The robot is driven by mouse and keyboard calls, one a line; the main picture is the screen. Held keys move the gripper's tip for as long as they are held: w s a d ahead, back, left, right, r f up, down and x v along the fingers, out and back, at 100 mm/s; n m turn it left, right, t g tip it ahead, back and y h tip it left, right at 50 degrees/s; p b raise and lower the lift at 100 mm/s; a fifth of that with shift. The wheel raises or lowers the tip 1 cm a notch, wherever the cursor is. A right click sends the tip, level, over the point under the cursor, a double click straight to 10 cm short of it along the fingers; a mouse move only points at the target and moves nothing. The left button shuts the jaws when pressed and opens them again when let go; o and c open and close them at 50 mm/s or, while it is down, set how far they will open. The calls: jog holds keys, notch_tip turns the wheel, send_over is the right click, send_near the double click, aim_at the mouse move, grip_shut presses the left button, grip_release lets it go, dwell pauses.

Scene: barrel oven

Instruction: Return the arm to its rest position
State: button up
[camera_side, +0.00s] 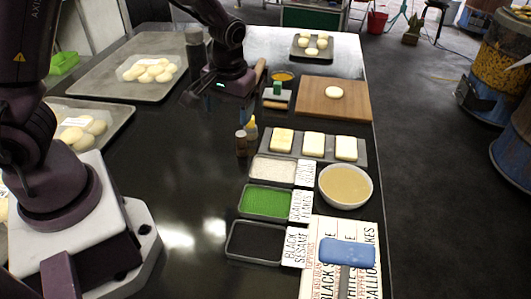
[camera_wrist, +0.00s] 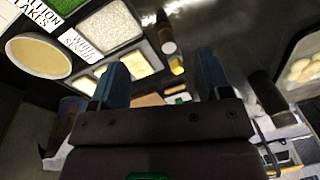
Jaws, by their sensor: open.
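My gripper (camera_wrist: 162,72) is open in the wrist view. Its two blue-grey fingers stand apart with nothing held between them. In the side view my dark gripper (camera_side: 208,92) is above the black table, left of the cutting board and behind the small bottles. Its fingertips are hard to make out there against the dark tabletop. My arm reaches in from the left and arches over the table.
A cutting board (camera_side: 320,97) holds one dough piece. Nearer are a tray (camera_side: 360,155) with three pale slabs, a bowl (camera_side: 346,188), topping trays (camera_side: 264,202) and a blue-headed tool (camera_side: 347,252). Dough trays (camera_side: 110,88) lie left. The table's middle is clear.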

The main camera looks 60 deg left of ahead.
jog(key=s+d+r+m+t, duration=0.2)
jog(key=s+r+m, duration=0.1)
jog(key=s+r, duration=0.4)
jog(key=s+d+r+m+t+h, duration=0.1)
jog(key=s+d+r+m+t, duration=0.1)
jog(key=s+r, duration=0.5)
notch_tip(320, 180, up, 4)
jog(key=shift+s+d+r+m+t, duration=0.2)
jog(key=shift+d+m+t, duration=0.1)
jog(key=shift+m+t, duration=0.4)
